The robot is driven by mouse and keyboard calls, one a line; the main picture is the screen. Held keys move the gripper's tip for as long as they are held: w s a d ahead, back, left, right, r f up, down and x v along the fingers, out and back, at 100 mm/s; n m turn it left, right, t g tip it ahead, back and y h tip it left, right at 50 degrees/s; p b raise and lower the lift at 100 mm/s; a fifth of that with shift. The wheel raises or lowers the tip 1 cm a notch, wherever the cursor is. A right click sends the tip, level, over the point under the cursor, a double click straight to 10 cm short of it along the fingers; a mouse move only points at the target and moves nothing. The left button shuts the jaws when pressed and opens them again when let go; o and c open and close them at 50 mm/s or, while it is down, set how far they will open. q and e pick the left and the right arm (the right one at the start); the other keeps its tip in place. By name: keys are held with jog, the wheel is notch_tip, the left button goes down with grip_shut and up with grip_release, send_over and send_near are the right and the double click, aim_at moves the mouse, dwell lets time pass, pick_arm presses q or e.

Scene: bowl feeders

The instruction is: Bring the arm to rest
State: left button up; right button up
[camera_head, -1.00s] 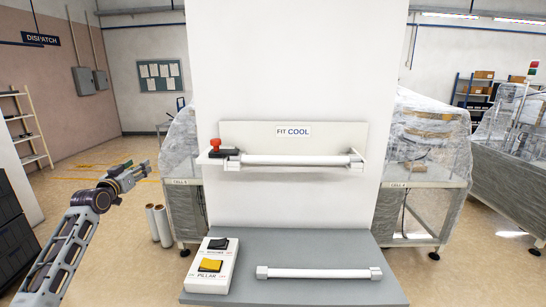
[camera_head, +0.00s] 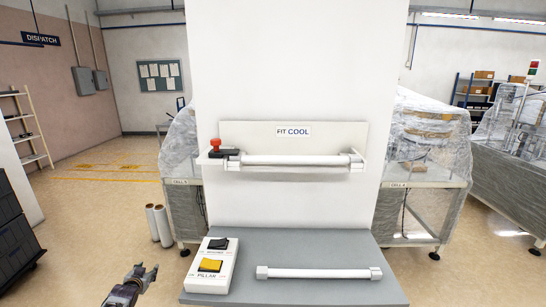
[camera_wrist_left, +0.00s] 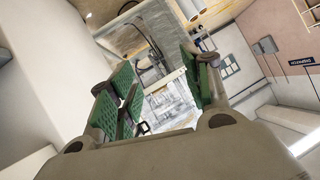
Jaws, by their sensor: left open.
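My left gripper (camera_head: 145,274) shows at the bottom left of the head view, low beside the left edge of the grey shelf. It is open and nothing is between its fingers. In the left wrist view its green-padded fingers (camera_wrist_left: 158,88) stand apart. Most of my left arm is below the picture. My right gripper is not in view.
A white tube (camera_head: 320,273) and a switch box (camera_head: 211,265) lie on the grey shelf (camera_head: 300,245). Another tube (camera_head: 295,160) sits in the FIT COOL fixture (camera_head: 340,135), with a red knob (camera_head: 215,143) at its left. Rolls (camera_head: 160,225) stand on the floor.

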pick_arm(q)
jog(key=s+d+f+m+g+h, duration=0.1)
jog(key=s+d+f+g, duration=0.3)
jog(key=s+f, duration=1.1)
jog(key=s+d+f+m+g, duration=0.15)
jog(key=s+d+f, duration=0.45)
jog(key=s+f, duration=0.85)
jog(key=s+d+f+g, duration=0.1)
jog(key=s+d+f, duration=0.4)
jog(key=s, duration=0.7)
jog(key=s+d+f+g+h, duration=0.1)
jog(key=s+d+f, duration=0.4)
jog(key=s, duration=0.8)
jog(key=s+d+f+g, duration=0.3)
jog(key=s+d+f, duration=0.2)
jog(key=s, duration=0.7)
jog(key=shift+s+f+n+h, duration=0.2)
jog(key=shift+s+n+h, duration=0.15)
jog(key=shift+h, duration=0.05)
